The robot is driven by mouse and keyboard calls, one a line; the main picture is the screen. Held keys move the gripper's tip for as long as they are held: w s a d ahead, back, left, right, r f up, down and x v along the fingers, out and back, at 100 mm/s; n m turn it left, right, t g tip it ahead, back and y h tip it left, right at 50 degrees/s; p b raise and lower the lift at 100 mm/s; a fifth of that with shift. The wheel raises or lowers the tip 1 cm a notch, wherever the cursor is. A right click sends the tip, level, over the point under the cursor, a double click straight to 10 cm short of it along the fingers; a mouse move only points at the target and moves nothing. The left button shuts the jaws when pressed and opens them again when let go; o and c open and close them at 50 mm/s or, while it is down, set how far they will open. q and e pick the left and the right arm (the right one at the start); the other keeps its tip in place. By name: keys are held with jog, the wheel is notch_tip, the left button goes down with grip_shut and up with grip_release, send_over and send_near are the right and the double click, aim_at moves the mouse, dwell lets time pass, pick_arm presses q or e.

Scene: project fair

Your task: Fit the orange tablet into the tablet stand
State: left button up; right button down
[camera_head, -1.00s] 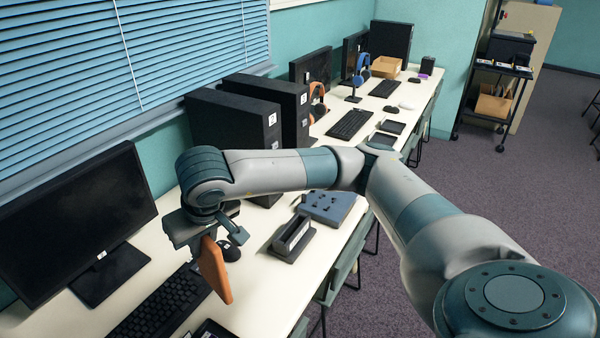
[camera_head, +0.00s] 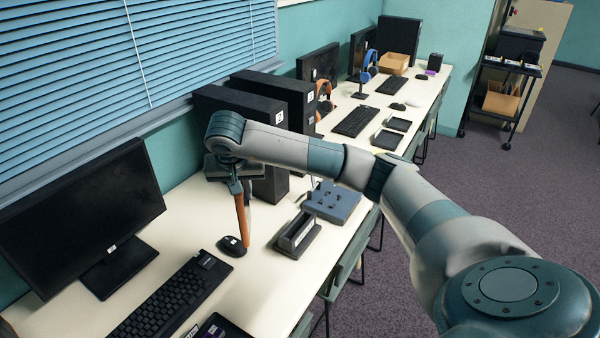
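The orange tablet (camera_head: 243,219) hangs upright and nearly edge-on below my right gripper (camera_head: 236,188), which is shut on its upper end. The dark tablet stand (camera_head: 297,236), with a long slot, sits on the white desk to the right of the tablet. The tablet is apart from the stand. Its lower end shows beside the computer mouse in the picture; how high it is above the desk is hard to tell. My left gripper is not in view.
A black mouse (camera_head: 232,246), keyboard (camera_head: 172,300) and monitor (camera_head: 85,220) stand to the left. A blue-grey board with knobs (camera_head: 331,202) lies just behind the stand. Black computer towers (camera_head: 270,110) stand along the wall. Bare desk (camera_head: 265,285) shows in front of the stand.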

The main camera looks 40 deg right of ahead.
jog(key=d+f+m+g, duration=0.1)
jog(key=d+f+m, duration=0.1)
jog(key=d, duration=0.7)
jog(key=d+f+m+g+h+p, duration=0.1)
jog(key=d+m, duration=0.4)
jog(key=d, duration=0.5)
jog(key=shift+s+d+f+p, duration=0.3)
jog(key=shift+f, duration=0.35)
jog(key=shift+f+h, duration=0.15)
jog(key=shift+h, duration=0.15)
jog(key=shift+f+b, duration=1.55)
jog(key=shift+f, duration=0.7)
jog(key=shift+f+b, duration=0.8)
jog(key=shift+f, duration=0.95)
